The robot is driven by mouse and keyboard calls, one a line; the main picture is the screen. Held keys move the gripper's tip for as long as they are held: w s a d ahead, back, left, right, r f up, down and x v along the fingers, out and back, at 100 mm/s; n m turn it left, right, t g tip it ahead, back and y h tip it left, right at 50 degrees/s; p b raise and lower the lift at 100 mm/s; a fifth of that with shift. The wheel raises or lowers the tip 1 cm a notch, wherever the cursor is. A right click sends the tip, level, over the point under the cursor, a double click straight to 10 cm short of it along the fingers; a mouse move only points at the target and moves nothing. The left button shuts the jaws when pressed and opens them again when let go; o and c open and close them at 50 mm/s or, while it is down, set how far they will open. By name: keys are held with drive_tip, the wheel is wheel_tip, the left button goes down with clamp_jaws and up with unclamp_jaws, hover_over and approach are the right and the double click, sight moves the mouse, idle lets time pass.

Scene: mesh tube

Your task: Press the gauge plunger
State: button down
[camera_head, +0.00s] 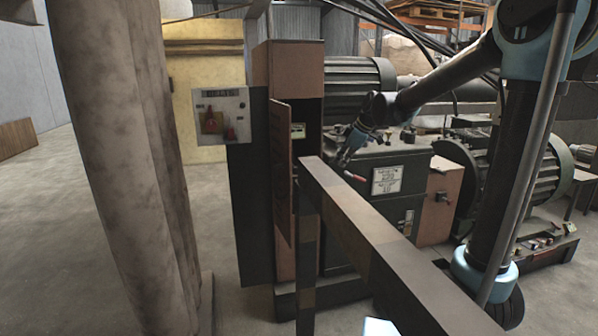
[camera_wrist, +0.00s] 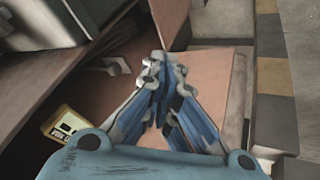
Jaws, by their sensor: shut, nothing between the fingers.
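A small yellow-rimmed gauge or meter (camera_head: 298,130) sits inside the open brown cabinet (camera_head: 285,62). In the wrist view a yellow device with a pale face (camera_wrist: 62,125), apparently the same one, lies at the lower left, partly cut by my gripper's body. I cannot make out a plunger on it. My gripper (camera_head: 344,161) is to the right of the cabinet opening, pointing down and apart from the gauge. In the wrist view its blue-grey fingers (camera_wrist: 162,66) are together and empty, over a brown panel.
The cabinet's brown door (camera_head: 281,175) stands open. A long beam rail (camera_head: 372,232) runs in front. A red-tipped lever (camera_head: 355,177) is close below my gripper. A switch panel (camera_head: 221,114) with red knobs is left, beside a thick column (camera_head: 118,130). Motors (camera_head: 358,88) stand behind.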

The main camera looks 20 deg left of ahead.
sight(298, 168)
drive_tip(key=w+a+f+n+y, duration=0.1)
drive_tip(key=w+a+n, duration=0.3)
drive_tip(key=a, duration=0.8)
drive_tip(key=shift+w, duration=0.3)
drive_tip(key=shift+a+f, duration=0.1)
drive_tip(key=shift+f, duration=0.05)
drive_tip(key=x, duration=0.3)
drive_tip(key=w+x, duration=0.1)
drive_tip(key=x, duration=0.3)
drive_tip(key=r+x, duration=0.1)
drive_tip(key=x, duration=0.3)
drive_tip(key=shift+w+a, duration=0.3)
drive_tip(key=shift+a, duration=0.15)
drive_tip(key=shift+w+a, duration=0.3)
drive_tip(key=shift+w, duration=0.25)
